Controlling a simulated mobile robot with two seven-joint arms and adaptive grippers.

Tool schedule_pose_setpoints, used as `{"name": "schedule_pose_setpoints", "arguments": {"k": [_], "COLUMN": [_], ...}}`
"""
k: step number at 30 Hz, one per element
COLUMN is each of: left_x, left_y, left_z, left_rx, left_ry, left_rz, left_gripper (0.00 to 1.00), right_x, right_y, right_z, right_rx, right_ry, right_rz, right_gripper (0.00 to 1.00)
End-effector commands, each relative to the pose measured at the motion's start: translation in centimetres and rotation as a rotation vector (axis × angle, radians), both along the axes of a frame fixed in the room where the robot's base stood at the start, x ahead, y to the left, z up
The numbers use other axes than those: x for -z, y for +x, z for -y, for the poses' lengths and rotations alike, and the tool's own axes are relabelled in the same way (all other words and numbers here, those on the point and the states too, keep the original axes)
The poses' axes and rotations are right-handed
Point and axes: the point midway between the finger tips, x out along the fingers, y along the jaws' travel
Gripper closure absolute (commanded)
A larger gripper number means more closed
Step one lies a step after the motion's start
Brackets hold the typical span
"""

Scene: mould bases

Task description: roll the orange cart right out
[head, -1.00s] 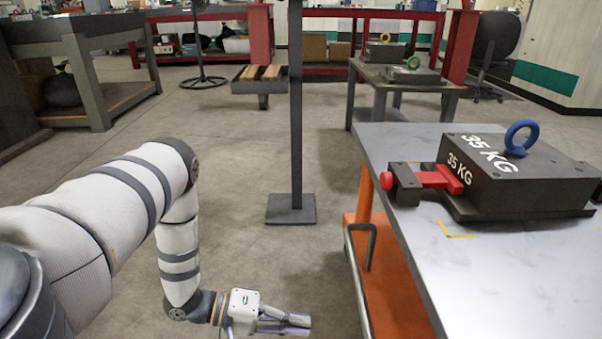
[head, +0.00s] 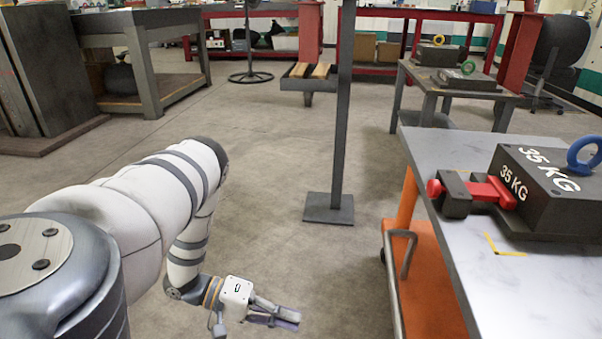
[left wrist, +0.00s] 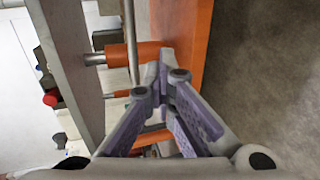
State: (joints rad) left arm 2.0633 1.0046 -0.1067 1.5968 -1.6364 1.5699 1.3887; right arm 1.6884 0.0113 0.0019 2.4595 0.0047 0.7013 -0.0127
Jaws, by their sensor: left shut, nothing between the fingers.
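The orange cart (head: 436,285) stands at the right in the head view, with an orange frame and a grey top (head: 455,150). A bent metal handle bar (head: 391,270) runs along its left side. On the top sits a dark block marked 35 KG (head: 548,188) with a blue ring (head: 585,155) and a red clamp (head: 490,190). My left gripper (head: 285,316) is shut and empty, low over the floor left of the cart and apart from it. In the left wrist view the gripper (left wrist: 172,80) shows in front of the cart's orange parts (left wrist: 185,35). My right gripper is out of view.
A dark post on a square foot (head: 329,208) stands on the floor left of the cart. A grey table with blocks (head: 500,90) is behind the cart. A workbench (head: 145,60) stands at the back left. The floor (head: 260,170) between is clear.

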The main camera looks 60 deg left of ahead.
Motion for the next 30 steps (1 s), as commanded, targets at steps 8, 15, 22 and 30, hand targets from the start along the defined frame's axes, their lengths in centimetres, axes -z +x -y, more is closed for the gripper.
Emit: {"name": "schedule_pose_setpoints", "arguments": {"k": [8, 15, 22, 30], "left_x": [0.1, 0.1, 0.0, 0.0], "left_y": [-2.0, -3.7, -4.5, -4.5], "left_z": [-1.6, -2.9, -3.5, -3.5], "left_rx": [0.0, -0.001, 0.0, 0.0], "left_ry": [0.001, 0.001, 0.0, 0.0], "left_rz": [-0.001, -0.001, 0.001, 0.001], "left_gripper": [1.0, 1.0, 1.0, 0.78], "right_x": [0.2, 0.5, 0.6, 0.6], "right_y": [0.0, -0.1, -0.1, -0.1], "right_z": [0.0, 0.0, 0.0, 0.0], "right_rx": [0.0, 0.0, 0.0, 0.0], "right_ry": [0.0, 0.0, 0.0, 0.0], "right_rz": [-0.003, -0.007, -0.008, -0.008], "right_gripper": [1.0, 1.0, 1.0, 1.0]}}
